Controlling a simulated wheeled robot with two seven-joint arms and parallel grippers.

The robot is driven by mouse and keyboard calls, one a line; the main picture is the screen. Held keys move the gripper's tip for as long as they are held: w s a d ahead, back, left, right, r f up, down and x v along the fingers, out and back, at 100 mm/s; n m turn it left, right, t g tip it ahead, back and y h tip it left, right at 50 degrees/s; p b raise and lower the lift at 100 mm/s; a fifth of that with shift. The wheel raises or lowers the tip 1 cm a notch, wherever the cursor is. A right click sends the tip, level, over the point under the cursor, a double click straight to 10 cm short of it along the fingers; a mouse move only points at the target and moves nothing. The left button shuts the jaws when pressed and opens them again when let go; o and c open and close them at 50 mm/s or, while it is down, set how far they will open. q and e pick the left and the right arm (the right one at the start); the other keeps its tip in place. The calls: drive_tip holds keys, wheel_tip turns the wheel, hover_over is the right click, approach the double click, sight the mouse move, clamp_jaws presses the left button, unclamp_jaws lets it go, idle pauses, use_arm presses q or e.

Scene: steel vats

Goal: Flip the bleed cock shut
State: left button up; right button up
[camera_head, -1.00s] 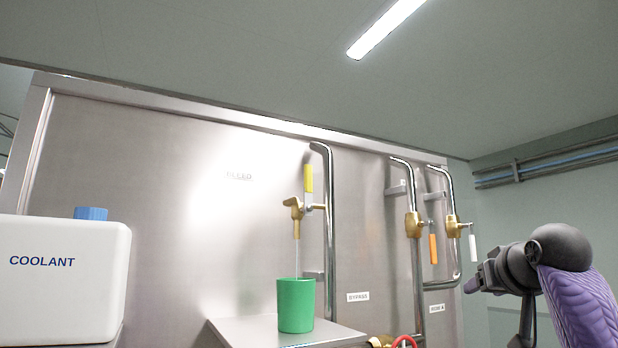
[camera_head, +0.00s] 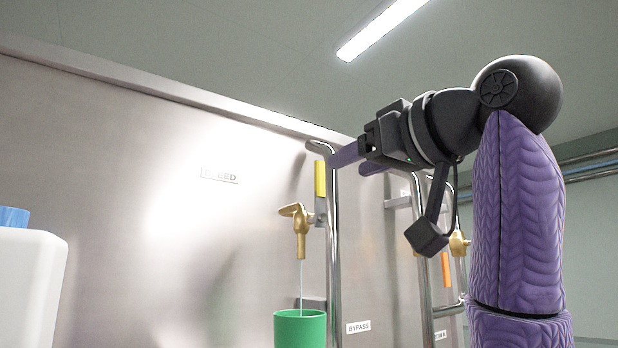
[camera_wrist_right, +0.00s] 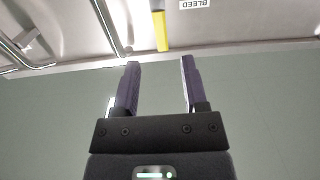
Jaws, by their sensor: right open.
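The bleed cock (camera_head: 301,222) is a brass tap on the steel panel, near the BLEED label (camera_head: 220,175). Its yellow lever (camera_head: 320,179) points straight up, and a thin stream runs from the spout into a green cup (camera_head: 300,328). My right gripper (camera_head: 352,162) is raised just right of the lever, open and empty, apart from it. In the right wrist view the yellow lever (camera_wrist_right: 161,31) shows beyond the two purple fingers (camera_wrist_right: 158,82), roughly in line with the gap between them. My left gripper is not in view.
A vertical steel pipe (camera_head: 333,250) runs just right of the cock. An orange-handled valve (camera_head: 446,270) sits farther right, partly behind my arm. A BYPASS label (camera_head: 358,327) is low on the panel. A white coolant jug (camera_head: 30,290) stands at left.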

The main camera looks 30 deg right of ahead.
sight(322, 176)
drive_tip(key=w, duration=0.1)
drive_tip(key=w+p, duration=0.2)
drive_tip(key=shift+w+a+r, duration=0.25)
drive_tip(key=shift+w+r, duration=0.05)
drive_tip(key=w, duration=0.2)
drive_tip(key=w+p, duration=0.1)
drive_tip(key=shift+w+a+f, duration=0.15)
drive_tip(key=shift+w+f, duration=0.05)
drive_tip(key=shift+w, duration=0.4)
drive_tip(key=shift+s, duration=0.25)
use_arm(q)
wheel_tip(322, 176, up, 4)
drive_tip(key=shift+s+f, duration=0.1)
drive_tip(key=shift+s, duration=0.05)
use_arm(e)
drive_tip(key=shift+w+f, duration=0.1)
drive_tip(key=shift+w, duration=0.1)
clamp_jaws()
